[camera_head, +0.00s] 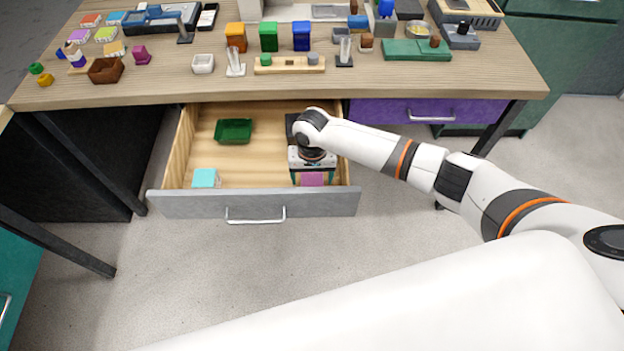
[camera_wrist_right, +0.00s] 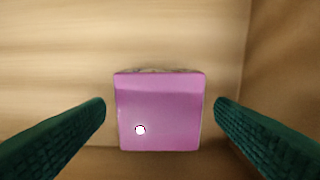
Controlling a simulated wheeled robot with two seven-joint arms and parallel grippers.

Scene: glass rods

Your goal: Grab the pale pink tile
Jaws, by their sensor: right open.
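A pink tile (camera_wrist_right: 160,105) lies on the drawer floor in the right wrist view, between the two green fingers of my right gripper (camera_wrist_right: 160,112). There is a gap on each side of it, and the fingers do not touch it. A small white round spot shows on its face. In the head view the pink tile (camera_head: 312,179) shows at the front right of the open drawer, just below my right gripper (camera_head: 312,172). The right gripper is open and points down into the drawer. My left gripper is not in view.
The open drawer (camera_head: 256,205) also holds a green tray (camera_head: 233,131), a light blue block (camera_head: 206,178) and a dark item partly hidden by my right arm. The drawer's right wall and front panel are close to the gripper. The desk top (camera_head: 150,92) above is crowded.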

